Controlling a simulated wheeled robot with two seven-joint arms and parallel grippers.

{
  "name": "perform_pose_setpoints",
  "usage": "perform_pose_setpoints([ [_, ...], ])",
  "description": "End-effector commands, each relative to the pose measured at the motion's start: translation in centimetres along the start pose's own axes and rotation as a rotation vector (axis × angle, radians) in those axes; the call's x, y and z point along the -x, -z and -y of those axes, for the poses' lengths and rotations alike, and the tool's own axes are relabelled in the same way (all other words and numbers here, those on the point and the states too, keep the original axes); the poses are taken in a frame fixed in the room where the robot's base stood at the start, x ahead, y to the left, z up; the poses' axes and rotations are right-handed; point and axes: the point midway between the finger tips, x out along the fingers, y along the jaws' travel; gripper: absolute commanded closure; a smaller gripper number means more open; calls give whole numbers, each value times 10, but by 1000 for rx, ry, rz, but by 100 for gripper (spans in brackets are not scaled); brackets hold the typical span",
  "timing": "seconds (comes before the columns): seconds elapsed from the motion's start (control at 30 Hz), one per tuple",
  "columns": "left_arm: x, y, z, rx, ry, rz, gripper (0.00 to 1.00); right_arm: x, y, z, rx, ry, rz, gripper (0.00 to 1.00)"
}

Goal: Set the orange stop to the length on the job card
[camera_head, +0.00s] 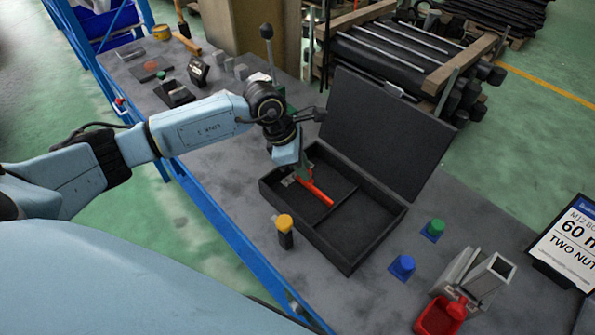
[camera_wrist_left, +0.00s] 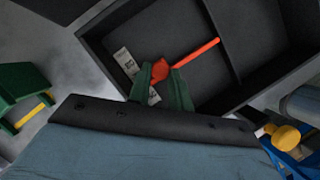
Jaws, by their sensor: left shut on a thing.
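My left gripper (camera_head: 292,178) reaches down into the open black case (camera_head: 347,258). Its green fingers are shut on the wide end of a red-orange tool (camera_head: 318,193) with a thin straight handle. In the left wrist view the tool (camera_wrist_left: 194,55) lies across the case, its wide end between the fingertips (camera_wrist_left: 162,76). A label is beside it on the case floor. A yellow-orange knob on a black post (camera_head: 285,224) stands left of the case. I cannot tell which piece is the orange stop. The job card (camera_head: 574,243) at the right reads 60 and TWO NUT, partly cut off.
The case lid (camera_head: 385,130) stands open behind. Right of the case are a green-topped piece (camera_head: 434,229), a blue piece (camera_head: 402,267), a grey metal fixture (camera_head: 478,276) and a red tray (camera_head: 438,316). Blocks and small stands fill the bench's far left end.

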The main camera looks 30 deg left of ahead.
Motion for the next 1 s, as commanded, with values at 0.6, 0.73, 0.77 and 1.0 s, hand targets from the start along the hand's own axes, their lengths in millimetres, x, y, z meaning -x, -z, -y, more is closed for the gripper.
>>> perform_pose_setpoints([
  [0.6,0,-1,-2,0,-1,1,57,-1,0,1,-1,1,0,64],
  [0.73,1,-1,-2,0,-1,1,57,-1,0,1,-1,1,0,64],
  [0.77,2,-1,-2,0,-1,1,57,-1,0,1,-1,1,0,64],
  [1.0,38,-1,-3,-1,-5,1,57,-3,0,1,0,1,0,64],
])
